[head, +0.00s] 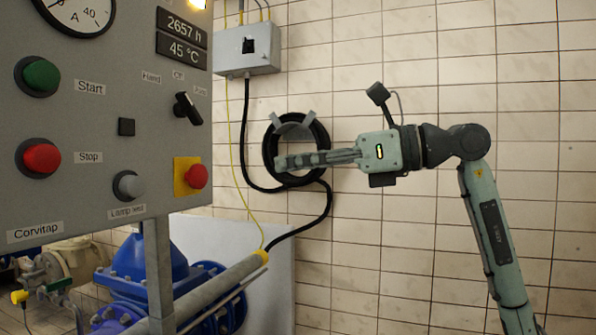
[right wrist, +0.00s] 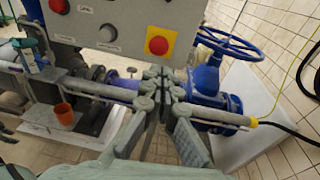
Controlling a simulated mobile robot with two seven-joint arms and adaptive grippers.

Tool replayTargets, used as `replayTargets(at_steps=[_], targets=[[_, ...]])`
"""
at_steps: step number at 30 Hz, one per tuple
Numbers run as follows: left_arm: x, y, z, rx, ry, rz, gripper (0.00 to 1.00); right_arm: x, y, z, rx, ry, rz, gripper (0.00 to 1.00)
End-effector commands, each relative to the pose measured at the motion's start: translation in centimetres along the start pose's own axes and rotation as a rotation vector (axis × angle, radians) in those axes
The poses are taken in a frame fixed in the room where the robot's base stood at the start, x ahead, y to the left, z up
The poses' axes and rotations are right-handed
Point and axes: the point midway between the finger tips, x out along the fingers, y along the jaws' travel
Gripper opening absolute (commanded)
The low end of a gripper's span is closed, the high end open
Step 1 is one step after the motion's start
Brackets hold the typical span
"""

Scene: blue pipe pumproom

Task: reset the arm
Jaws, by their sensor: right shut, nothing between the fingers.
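My right gripper (head: 283,162) reaches in from the right in the head view, with its fingers pointing left toward the control panel (head: 120,185). The fingers lie together and hold nothing. In the right wrist view the closed fingertips (right wrist: 164,74) show below the panel's red button on a yellow plate (right wrist: 157,45). In the head view a gap shows between the fingertips and that red button (head: 196,176). I do not make out my left gripper in either view.
The panel also carries a green Start button (head: 37,76), a red Stop button (head: 38,158) and a black selector switch (head: 187,108). A coiled black hose (head: 269,147) hangs on the tiled wall behind my gripper.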

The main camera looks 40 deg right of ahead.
Motion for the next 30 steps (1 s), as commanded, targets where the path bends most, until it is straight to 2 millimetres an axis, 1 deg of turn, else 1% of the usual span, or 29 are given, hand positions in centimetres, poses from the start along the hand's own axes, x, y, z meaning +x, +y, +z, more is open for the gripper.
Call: replayTargets(at_steps=[4, 21, 23, 26, 27, 28, 29, 30], targets=[[-0.3, -0.1, 0.0, 0.0, 0.002, -0.002, 0.4, -0.6, 0.0, 0.0, 0.0, -0.001, 0.0, 0.0], [-0.3, -0.1, 0.0, 0.0, 0.003, -0.002, 0.4, -0.4, 0.1, 0.0, 0.005, -0.003, 0.006, 0.0], [-0.4, -0.1, -0.1, 0.0, 0.003, -0.001, 0.4, 0.1, 0.3, -0.1, 0.026, -0.018, 0.034, 0.0], [-0.4, 0.0, -0.1, 0.0, 0.005, 0.0, 0.4, 2.2, 1.4, -0.3, 0.129, -0.09, 0.147, 0.0], [-0.3, 0.0, -0.2, 0.001, 0.005, 0.002, 0.4, 3.3, 1.9, -0.3, 0.202, -0.139, 0.21, 0.0], [0.2, 0.1, -0.2, 0.0, 0.002, 0.004, 0.4, 4.1, 2.2, -0.3, 0.271, -0.184, 0.259, 0.0], [0.8, 0.2, -0.2, -0.001, -0.001, 0.007, 0.4, 4.8, 2.3, -0.3, 0.352, -0.234, 0.307, 0.0], [1.3, 0.3, -0.3, -0.001, -0.004, 0.01, 0.4, 5.8, 2.0, -0.4, 0.476, -0.309, 0.363, 0.0]])
